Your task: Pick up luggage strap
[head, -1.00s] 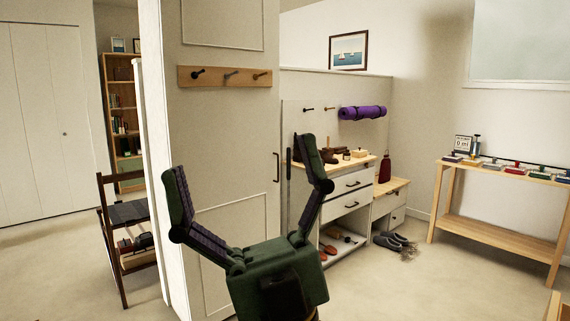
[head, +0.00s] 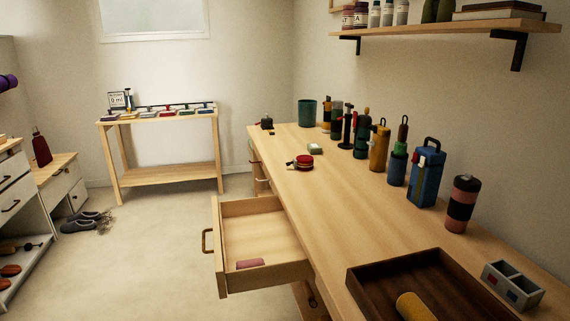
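A small red coil with a dark part at its left side (head: 304,162) lies on the wooden bench top (head: 330,200), left of the middle; it looks like a rolled luggage strap, though it is too small to be sure.
An open drawer (head: 222,237) with a pink item (head: 250,264) juts from the bench's left side. Bottles and flasks (head: 379,147) line the bench's wall side. A dark tray (head: 450,270) is near.

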